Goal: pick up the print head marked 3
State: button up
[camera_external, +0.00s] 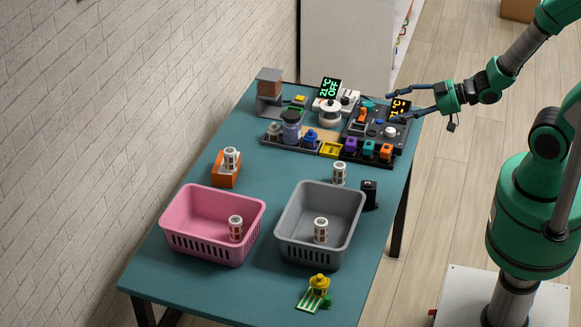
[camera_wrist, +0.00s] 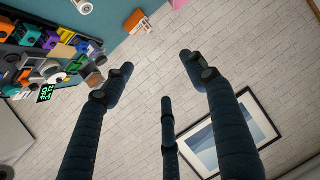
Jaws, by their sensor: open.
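Several small white print heads with brownish bands stand on the teal table. One print head (camera_external: 231,158) is on an orange block (camera_external: 226,177), one (camera_external: 236,228) is in the pink basket (camera_external: 178,233), one (camera_external: 320,230) is in the grey basket (camera_external: 290,249), and one (camera_external: 339,173) stands behind the grey basket. I cannot read a 3 on any of them. My gripper (camera_external: 390,108) is open and empty at the table's right edge, by the dark tool station, away from all the print heads. Its spread fingers show in the wrist view (camera_wrist: 157,65).
A black block (camera_external: 369,194) stands by the grey basket. A yellow and green figure (camera_external: 319,285) is at the near edge. A brick wall runs along the left.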

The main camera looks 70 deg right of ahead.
send_near(367, 190)
jog(key=w+d+f, duration=0.2)
jog(key=f, duration=0.1)
jog(key=shift+w+d+f, duration=0.3)
jog(key=shift+d, duration=0.1)
jog(key=shift+w+a+f, duration=0.1)
jog(key=shift+w+f, duration=0.1)
jog(key=shift+w, duration=0.4)
jog(key=shift+b+x, duration=0.65)
jog(key=shift+x, duration=2.5)
jog(key=shift+f, duration=0.1)
jog(key=c, duration=1)
